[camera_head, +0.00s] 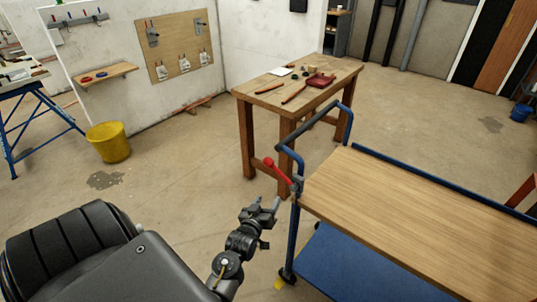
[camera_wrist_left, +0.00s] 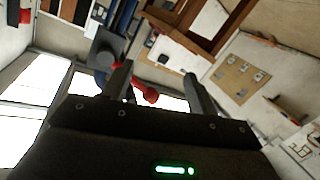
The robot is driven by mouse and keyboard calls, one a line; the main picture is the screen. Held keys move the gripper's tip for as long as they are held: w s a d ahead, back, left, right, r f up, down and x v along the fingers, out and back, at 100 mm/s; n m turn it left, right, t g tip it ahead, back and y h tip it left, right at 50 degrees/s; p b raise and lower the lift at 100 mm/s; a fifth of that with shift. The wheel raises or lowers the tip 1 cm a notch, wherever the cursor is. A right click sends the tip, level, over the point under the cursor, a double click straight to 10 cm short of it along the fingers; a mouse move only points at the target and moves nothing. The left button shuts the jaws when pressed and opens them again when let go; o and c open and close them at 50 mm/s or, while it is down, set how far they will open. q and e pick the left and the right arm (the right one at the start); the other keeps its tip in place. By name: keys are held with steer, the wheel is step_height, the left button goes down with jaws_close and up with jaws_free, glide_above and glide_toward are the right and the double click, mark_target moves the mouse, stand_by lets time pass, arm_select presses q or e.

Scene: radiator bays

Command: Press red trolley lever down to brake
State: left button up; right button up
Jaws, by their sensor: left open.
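The red trolley lever (camera_head: 280,173) is at the near left corner of the trolley, by the blue handle post. In the head view it slopes up and left from a grey bracket to a round red knob. The trolley (camera_head: 420,210) has a wooden top and a blue frame. My left gripper (camera_head: 271,223) is open and empty, just below and left of the lever in the head view, apart from it. In the left wrist view the red lever (camera_wrist_left: 147,93) shows between the two spread fingers, beyond them. My right gripper is not in view.
A wooden workbench (camera_head: 325,78) with tools stands behind the trolley. A yellow bucket (camera_head: 108,142) stands by the white wall at left, near a blue trestle (camera_head: 38,118). The blue lower shelf (camera_head: 350,268) sits under the trolley top. The floor between bucket and trolley is clear.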

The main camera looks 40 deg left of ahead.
arm_select(q)
steer(key=n+t+y, duration=0.1)
steer(key=y, duration=0.1)
glide_toward(267, 165)
steer(key=p+x, duration=0.3)
steer(key=x, duration=0.7)
steer(key=shift+w, duration=0.15)
steer(key=shift+w+a, duration=0.3)
steer(key=shift+w, duration=0.35)
steer(key=shift+c, duration=0.2)
steer(key=shift+c, duration=1.2)
jaws_close()
steer(key=shift+d, duration=0.1)
